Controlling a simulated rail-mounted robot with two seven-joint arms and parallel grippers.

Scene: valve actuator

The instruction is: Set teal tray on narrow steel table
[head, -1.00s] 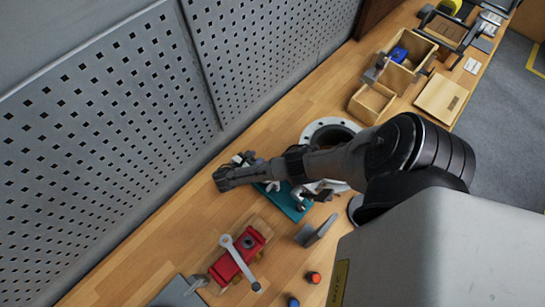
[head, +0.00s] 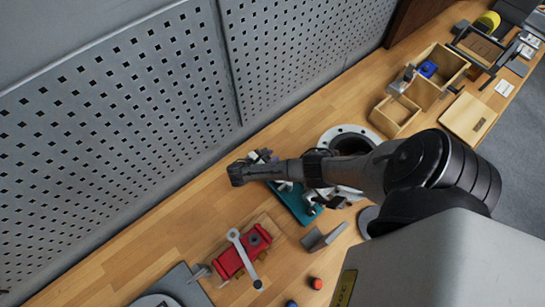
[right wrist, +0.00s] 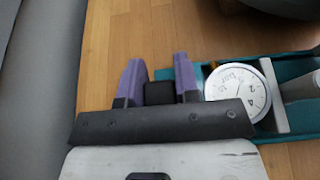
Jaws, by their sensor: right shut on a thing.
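The teal tray (head: 296,206) is over the wooden bench in the head view, partly hidden under my right arm. It also shows in the right wrist view (right wrist: 290,66), carrying a round white dial gauge (right wrist: 238,88) and pale metal parts. My right gripper (head: 258,168) is at the tray's far end. In the right wrist view its purple fingers (right wrist: 158,84) are shut on a dark block at the tray's end, which looks like its handle. I cannot tell whether the tray touches the bench. The narrow steel table and my left gripper are not in view.
A red valve body with a grey lever (head: 240,255) lies near the tray. A grey angle bracket (head: 322,237) stands close to it. A round flange (head: 340,133) is behind my arm. Wooden bins (head: 395,115) stand at the upper right. A perforated panel (head: 110,120) borders the bench.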

